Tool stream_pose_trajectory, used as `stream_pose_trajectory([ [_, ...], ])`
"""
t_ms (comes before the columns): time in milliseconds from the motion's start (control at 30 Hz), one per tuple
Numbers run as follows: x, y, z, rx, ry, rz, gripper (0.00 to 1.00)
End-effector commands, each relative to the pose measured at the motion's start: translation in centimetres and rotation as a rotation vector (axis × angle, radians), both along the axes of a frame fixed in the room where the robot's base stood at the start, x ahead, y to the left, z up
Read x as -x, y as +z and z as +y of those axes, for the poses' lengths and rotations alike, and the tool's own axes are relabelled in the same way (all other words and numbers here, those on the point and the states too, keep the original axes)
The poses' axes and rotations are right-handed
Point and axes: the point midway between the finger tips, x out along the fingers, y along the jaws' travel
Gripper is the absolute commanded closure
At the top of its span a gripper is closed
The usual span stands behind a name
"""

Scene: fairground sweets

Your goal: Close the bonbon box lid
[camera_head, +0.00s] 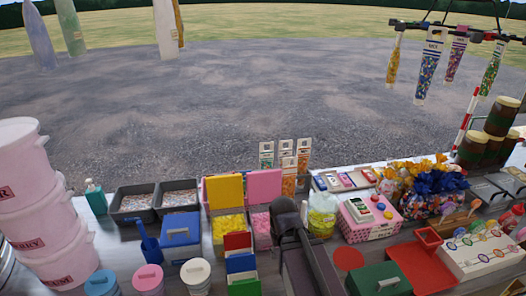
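No label for a bonbon box can be read, so I cannot tell which container it is. Two open boxes stand side by side near the middle of the counter. One has a raised yellow lid (225,190) and holds yellow sweets (228,226). The other has a raised pink lid (264,187) and holds pink sweets (262,224). Both lids stand upright at the back of their boxes. My dark arm rises from the bottom just right of the pink-lidded box and hides part of its right side. My gripper's fingers do not show.
A blue lidded box (180,232) and dark trays (140,201) stand left of the open boxes. Red, blue and green upright pieces (241,264) stand in front. A jar (322,215) and a pink dotted box (369,219) stand to the right. The counter is crowded.

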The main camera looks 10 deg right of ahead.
Motion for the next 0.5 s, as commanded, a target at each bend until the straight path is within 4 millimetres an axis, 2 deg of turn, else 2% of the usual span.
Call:
stream_pose_trajectory([
  [267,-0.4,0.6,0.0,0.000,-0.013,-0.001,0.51],
  [500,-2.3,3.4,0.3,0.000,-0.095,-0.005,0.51],
])
